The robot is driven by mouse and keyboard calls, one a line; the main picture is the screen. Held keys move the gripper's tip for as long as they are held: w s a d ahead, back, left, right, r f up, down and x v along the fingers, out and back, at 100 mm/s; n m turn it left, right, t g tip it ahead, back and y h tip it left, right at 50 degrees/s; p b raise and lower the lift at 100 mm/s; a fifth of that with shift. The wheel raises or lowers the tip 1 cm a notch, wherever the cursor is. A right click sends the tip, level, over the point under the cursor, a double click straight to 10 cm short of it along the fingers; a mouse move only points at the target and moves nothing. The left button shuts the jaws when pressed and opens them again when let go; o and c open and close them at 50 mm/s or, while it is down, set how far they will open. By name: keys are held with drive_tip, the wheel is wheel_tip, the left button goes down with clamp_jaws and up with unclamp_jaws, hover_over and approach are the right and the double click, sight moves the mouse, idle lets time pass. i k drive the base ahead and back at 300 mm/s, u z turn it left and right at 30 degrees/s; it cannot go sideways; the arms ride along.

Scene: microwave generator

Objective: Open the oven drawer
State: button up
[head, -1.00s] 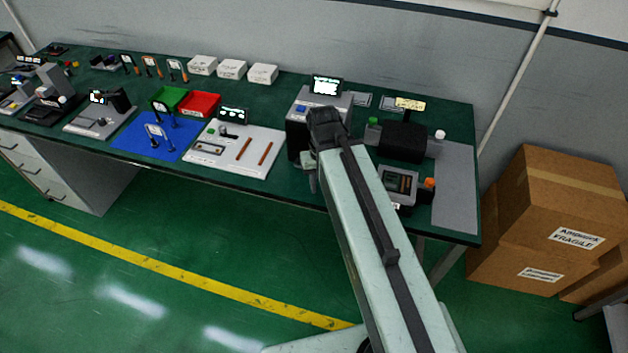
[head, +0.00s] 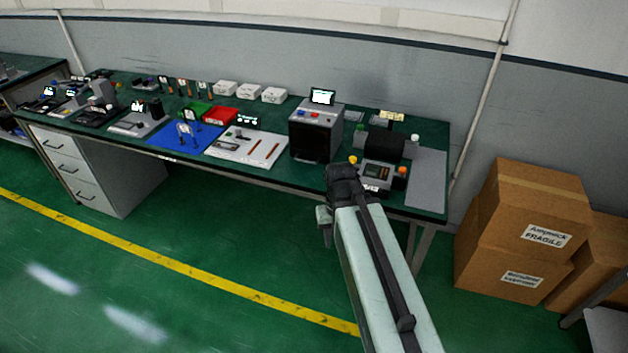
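The oven (head: 315,132) is a grey box with a dark front, a red and a blue button on top and a small lit screen. It stands on the green workbench, right of the white board. Its dark front face (head: 308,146) looks closed; no drawer sticks out. My gripper (head: 325,228) is at the end of my pale arm, in front of the bench edge, below and right of the oven and apart from it. Its fingers are small and dark, seen from behind, and I cannot tell whether they are open.
A grey device with a dark roll (head: 386,143) and a small control box (head: 380,175) stand right of the oven. A white board (head: 246,147) lies to its left. Cardboard boxes (head: 525,225) stand on the floor at right. Floor in front of the bench is clear.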

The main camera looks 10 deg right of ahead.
sight(313, 153)
drive_tip(key=u, duration=0.65)
drive_tip(key=i, duration=1.35)
drive_tip(key=u, duration=0.65)
drive_tip(key=k, duration=0.8)
drive_tip(key=u, duration=0.2)
drive_tip(key=i, duration=0.8)
drive_tip(key=z, duration=0.05)
